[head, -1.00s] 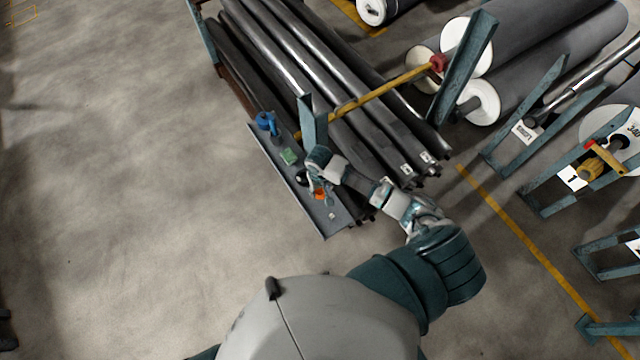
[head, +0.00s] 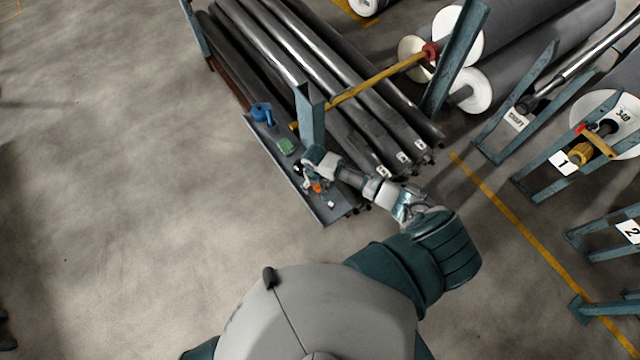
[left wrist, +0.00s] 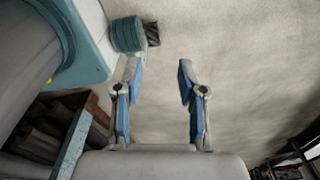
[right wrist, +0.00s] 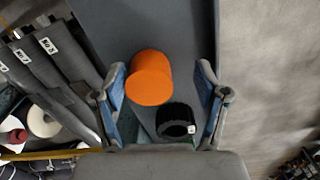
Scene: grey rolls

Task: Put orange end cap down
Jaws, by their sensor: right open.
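The orange end cap (head: 317,187) is at the near part of a narrow grey shelf (head: 262,143) beside the dark rolls. In the right wrist view the orange end cap (right wrist: 150,80) appears to rest on the grey surface, beyond a black ring-shaped piece (right wrist: 176,121). My right gripper (right wrist: 161,80) is open, its fingers spread on either side of these pieces, with a gap to the orange cap. In the head view my right gripper (head: 311,181) is over the shelf and partly covers it. My left gripper (left wrist: 162,72) is open and empty over bare floor.
A blue item (head: 262,112), a green item (head: 286,146) and a small white piece (head: 331,204) are on the shelf. A blue-green post (head: 309,115) and a yellow bar (head: 375,82) stand close to my right arm. Floor left of the shelf is clear.

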